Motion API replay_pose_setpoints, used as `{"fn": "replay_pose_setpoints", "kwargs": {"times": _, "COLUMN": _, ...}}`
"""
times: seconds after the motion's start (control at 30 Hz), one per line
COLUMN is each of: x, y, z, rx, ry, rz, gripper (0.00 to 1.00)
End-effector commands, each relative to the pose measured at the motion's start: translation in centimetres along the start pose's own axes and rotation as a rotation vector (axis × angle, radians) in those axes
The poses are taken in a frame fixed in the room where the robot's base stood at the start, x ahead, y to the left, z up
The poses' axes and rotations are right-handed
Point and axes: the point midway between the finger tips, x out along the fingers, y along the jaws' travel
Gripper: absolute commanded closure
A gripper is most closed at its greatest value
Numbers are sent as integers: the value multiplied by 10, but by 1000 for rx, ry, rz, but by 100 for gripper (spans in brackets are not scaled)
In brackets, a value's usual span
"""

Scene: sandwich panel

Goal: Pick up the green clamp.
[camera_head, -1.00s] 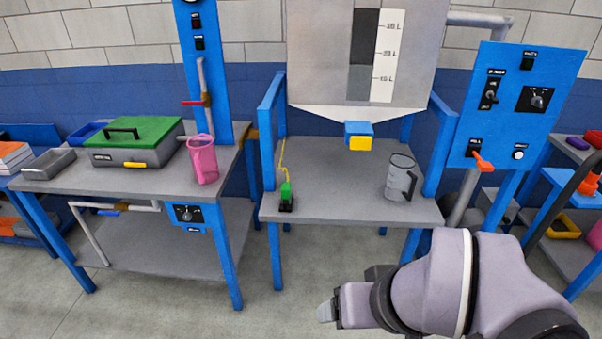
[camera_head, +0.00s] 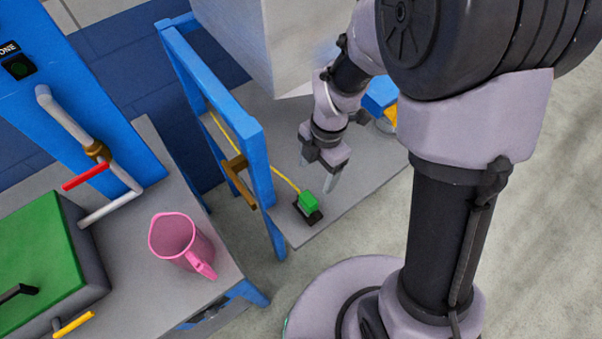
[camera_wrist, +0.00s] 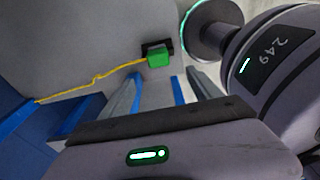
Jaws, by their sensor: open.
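The green clamp (camera_head: 308,201) sits on a small black base near the front left corner of the grey table (camera_head: 340,195), with a yellow cord (camera_head: 285,180) running from it toward the blue frame. In the wrist view the green clamp (camera_wrist: 159,58) shows beyond the fingers, near the top middle. My gripper (camera_head: 317,172) is open and empty, pointing down over the table, a little above and to the right of the clamp in the head view. It is apart from the clamp. The fingers also show in the wrist view (camera_wrist: 165,95).
A blue frame post (camera_head: 258,165) with a brown handle (camera_head: 238,180) stands just left of the clamp. A pink jug (camera_head: 180,243) and a green-lidded box (camera_head: 38,260) are on the left table. A grey tank (camera_head: 295,35) hangs above the table's back.

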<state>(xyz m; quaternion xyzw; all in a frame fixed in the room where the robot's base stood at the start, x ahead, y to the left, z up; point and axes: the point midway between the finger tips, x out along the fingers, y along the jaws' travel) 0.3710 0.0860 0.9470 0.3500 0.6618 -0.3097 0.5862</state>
Motion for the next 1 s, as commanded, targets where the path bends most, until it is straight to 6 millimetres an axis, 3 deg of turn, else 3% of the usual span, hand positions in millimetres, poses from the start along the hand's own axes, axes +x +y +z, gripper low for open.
{"fn": "replay_pose_setpoints", "kwargs": {"times": 0.03, "x": 24, "y": -1, "z": 1, "rx": 0, "ry": 1, "rz": -4, "gripper": 27}}
{"fn": "replay_pose_setpoints", "kwargs": {"times": 0.2, "x": 70, "y": -1, "z": 0, "rx": 2, "ry": 1, "rz": -3, "gripper": 27}}
{"fn": "replay_pose_setpoints", "kwargs": {"times": 0.47, "x": 97, "y": 1, "z": 0, "rx": 2, "ry": 0, "rz": -1, "gripper": 27}}
{"fn": "replay_pose_setpoints", "kwargs": {"times": 0.67, "x": 137, "y": 5, "z": -1, "rx": 4, "ry": 0, "rz": -1, "gripper": 27}}
{"fn": "replay_pose_setpoints", "kwargs": {"times": 0.9, "x": 138, "y": 5, "z": -1, "rx": 4, "ry": -1, "rz": 0, "gripper": 29}}
{"fn": "replay_pose_setpoints", "kwargs": {"times": 1.0, "x": 138, "y": 5, "z": -1, "rx": 4, "ry": -1, "rz": 0, "gripper": 49}}
